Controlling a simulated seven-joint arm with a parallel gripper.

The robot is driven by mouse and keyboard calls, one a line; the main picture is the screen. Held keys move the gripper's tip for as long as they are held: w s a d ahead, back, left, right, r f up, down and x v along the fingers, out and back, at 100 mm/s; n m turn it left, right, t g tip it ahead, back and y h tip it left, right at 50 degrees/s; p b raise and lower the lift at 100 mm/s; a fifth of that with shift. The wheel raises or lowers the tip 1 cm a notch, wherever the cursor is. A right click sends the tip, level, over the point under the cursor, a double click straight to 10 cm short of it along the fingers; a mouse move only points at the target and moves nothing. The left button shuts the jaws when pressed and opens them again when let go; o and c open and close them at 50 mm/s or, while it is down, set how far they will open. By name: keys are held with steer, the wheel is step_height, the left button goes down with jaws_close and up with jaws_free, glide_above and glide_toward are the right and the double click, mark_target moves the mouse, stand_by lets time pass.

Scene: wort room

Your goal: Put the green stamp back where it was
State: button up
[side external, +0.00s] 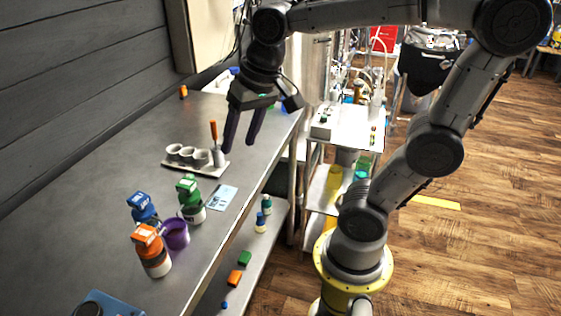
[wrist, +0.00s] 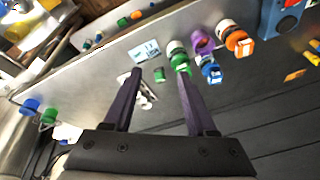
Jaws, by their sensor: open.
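I cannot tell for sure which green thing is the stamp. A green-topped bottle-like piece (side external: 188,186) stands upright on the steel bench, beside a blue-topped one (side external: 143,207) and an orange-topped one (side external: 149,243). The green-topped one also shows in the wrist view (wrist: 178,52). My gripper (side external: 240,147) is open above the bench's right edge, fingers pointing down, with no contact visible. It also shows in the wrist view (wrist: 159,70).
A purple cup (side external: 176,236) stands among the topped pieces. A pale blue card (side external: 220,197) lies near the bench edge. A tray (side external: 178,165) holds several cups and an orange-handled tool (side external: 213,131). A lower shelf holds small bottles and a green block (side external: 245,258).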

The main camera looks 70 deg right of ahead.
steer(key=s+a+f+n+t, duration=0.1)
steer(key=s+f+n, duration=0.2)
steer(key=s+n, duration=0.2)
steer(key=s, duration=0.3)
steer(key=shift+s+f+n+t, duration=0.2)
steer(key=shift+s+n+t, duration=0.05)
steer(key=shift+n+t, duration=0.15)
steer(key=shift+a, duration=0.1)
stand_by(0.5)
